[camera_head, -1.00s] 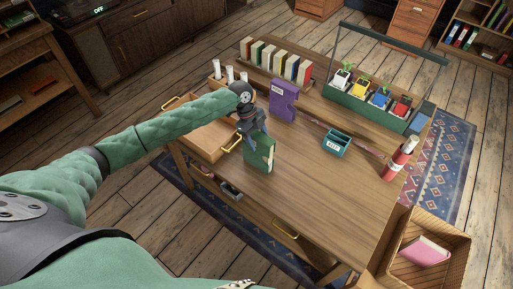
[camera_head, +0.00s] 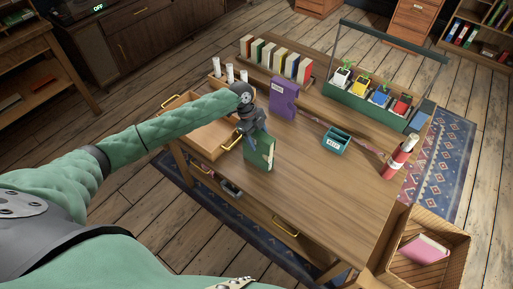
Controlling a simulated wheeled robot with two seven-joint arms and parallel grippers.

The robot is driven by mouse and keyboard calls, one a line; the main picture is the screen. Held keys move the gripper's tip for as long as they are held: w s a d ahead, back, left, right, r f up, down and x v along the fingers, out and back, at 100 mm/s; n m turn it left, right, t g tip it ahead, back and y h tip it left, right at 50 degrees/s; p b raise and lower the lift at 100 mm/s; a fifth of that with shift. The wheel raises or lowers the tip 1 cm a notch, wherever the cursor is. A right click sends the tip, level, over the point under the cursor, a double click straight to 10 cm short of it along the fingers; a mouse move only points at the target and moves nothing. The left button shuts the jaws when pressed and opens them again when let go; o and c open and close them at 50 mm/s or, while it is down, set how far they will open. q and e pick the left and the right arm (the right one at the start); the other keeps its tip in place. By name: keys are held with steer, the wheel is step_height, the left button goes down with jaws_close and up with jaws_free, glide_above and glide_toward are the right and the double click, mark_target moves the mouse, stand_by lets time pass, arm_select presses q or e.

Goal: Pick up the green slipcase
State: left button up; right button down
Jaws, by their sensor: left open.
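The green slipcase (camera_head: 261,153) stands upright on the wooden table (camera_head: 310,200), near its front left edge by the open drawer. My left gripper (camera_head: 250,128) is at the top of the slipcase, with its fingers reaching down around the slipcase's upper part. It is open, and I cannot tell whether a finger touches the slipcase. The left gripper hides part of the slipcase's top and left side. My right gripper is not in view.
A purple slipcase (camera_head: 284,97) stands behind. A teal box (camera_head: 335,142), a red and white cylinder (camera_head: 400,158) and a green planter (camera_head: 365,101) are to the right. The open drawer (camera_head: 207,135) juts out left. A crate (camera_head: 440,225) with a pink book (camera_head: 425,249) stands front right.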

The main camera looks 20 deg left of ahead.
arm_select(q)
jaws_close()
steer(key=shift+r, duration=0.1)
